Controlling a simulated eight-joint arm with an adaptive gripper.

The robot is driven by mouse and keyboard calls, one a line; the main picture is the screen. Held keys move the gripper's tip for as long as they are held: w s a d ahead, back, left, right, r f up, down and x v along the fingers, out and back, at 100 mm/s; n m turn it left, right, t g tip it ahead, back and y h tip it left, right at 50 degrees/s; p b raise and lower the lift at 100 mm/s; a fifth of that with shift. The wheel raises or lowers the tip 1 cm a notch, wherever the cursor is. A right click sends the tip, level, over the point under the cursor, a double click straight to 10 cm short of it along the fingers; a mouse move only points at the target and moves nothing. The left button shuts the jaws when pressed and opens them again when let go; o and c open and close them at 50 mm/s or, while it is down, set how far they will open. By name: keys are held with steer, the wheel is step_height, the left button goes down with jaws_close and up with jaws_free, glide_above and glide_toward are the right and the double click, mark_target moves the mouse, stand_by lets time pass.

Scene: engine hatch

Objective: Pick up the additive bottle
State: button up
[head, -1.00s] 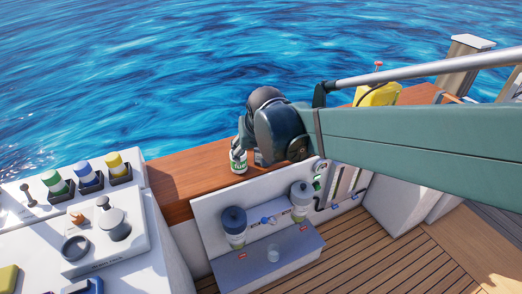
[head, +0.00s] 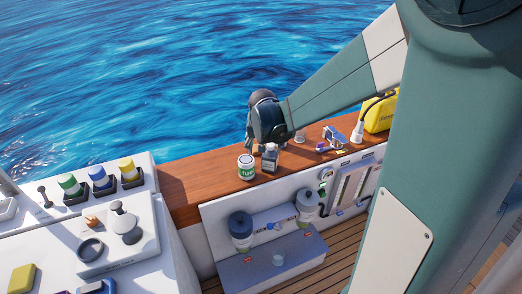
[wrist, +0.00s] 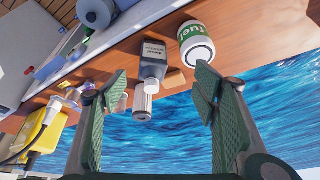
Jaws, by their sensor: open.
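The likely additive bottle (wrist: 152,62) is small and grey with a dark label and a pale cap. In the wrist view it lies between my open fingers, towards the left one, with no visible grip on it. In the head view the bottle (head: 269,160) stands on the wooden ledge, just below my wrist. My gripper (wrist: 162,79) is open and empty; in the head view it is mostly hidden behind my wrist. The white and green fuel can (head: 246,168) stands close to the bottle's left, and in the wrist view the can (wrist: 196,46) is near my right finger.
The wooden ledge (head: 190,193) borders open water (head: 140,80). To the right stand a blue and grey item (head: 334,135), a white cone-shaped item (head: 357,130) and a yellow container (head: 380,114).

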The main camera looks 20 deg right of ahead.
mark_target(270, 152)
steer(key=shift+m+g, duration=0.4)
steer(key=shift+m, duration=0.4)
steer(key=w+d+f, duration=0.1)
steer(key=w+f, duration=0.1)
steer(key=w+d+f+p, duration=0.1)
steer(key=w+d+f, duration=0.1)
steer(key=w+d+f+p, duration=0.1)
steer(key=f, duration=0.1)
steer(key=shift+w+d+f, duration=0.15)
steer(key=shift+w+f, duration=0.05)
steer(key=shift+w, duration=0.2)
steer(key=shift+w+d+f+h+p, duration=0.3)
steer(key=shift+w+d+f+p, duration=0.1)
steer(key=shift+f, duration=0.3)
steer(key=shift+f, duration=0.2)
steer(key=shift+x, duration=1.15)
steer(key=shift+f+b, duration=0.15)
steer(key=shift+b, duration=0.15)
steer(key=shift+b+x, duration=0.5)
steer(key=shift+x, duration=1.95)
steer(key=shift+c, duration=0.6)
steer(key=c, duration=1)
